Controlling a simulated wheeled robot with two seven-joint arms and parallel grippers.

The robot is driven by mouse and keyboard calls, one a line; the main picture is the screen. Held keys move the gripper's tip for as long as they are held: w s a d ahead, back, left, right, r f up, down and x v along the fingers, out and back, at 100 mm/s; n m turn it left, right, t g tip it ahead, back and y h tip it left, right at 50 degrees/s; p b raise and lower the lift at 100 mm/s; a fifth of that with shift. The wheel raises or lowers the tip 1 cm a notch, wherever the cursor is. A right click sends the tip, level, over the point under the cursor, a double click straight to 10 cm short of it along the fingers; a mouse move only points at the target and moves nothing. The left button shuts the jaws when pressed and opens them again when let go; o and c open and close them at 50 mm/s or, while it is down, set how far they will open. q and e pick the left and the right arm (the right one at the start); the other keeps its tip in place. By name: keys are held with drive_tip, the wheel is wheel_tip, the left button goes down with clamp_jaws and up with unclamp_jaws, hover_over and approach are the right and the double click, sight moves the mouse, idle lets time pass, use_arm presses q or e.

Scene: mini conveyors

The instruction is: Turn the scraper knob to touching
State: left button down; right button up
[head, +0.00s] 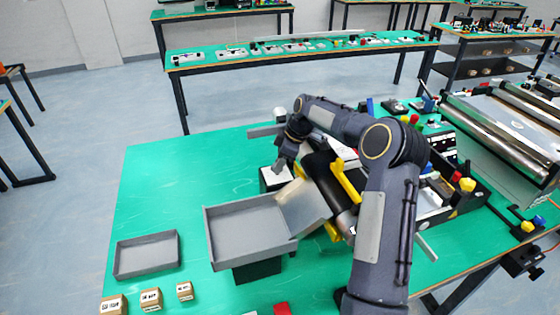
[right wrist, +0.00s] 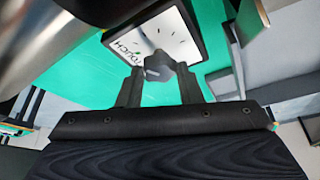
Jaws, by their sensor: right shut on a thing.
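The scraper knob (right wrist: 160,66) is a dark grey knob on a white dial plate (right wrist: 172,32) with black tick marks and a label that reads TOUCH upside down. My right gripper (right wrist: 160,82) is shut on the knob, one finger on each side; the knob's pointer is hard to make out. In the head view the dial box (head: 274,180) stands beside the small conveyor, and my right gripper (head: 282,164) reaches down onto it; the knob is hidden there. The conveyor's dark roller (head: 326,184) is partly covered by my right arm. My left gripper is out of view.
A grey tray (head: 226,226) stands at the conveyor's chute (head: 303,204). A lower grey tray (head: 147,256) and small labelled blocks (head: 150,299) lie at the front left. A bin of parts (head: 452,203) is right of my arm. The table's back left is clear.

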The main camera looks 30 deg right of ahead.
idle(0.5)
drive_tip(key=o, duration=1)
drive_tip(key=shift+d, duration=0.1)
drive_tip(key=shift+c, duration=0.2)
drive_tip(key=b+v, duration=0.1)
drive_tip(key=v, duration=0.6)
drive_tip(key=shift+r, duration=0.4)
drive_tip(key=shift+d, duration=0.1)
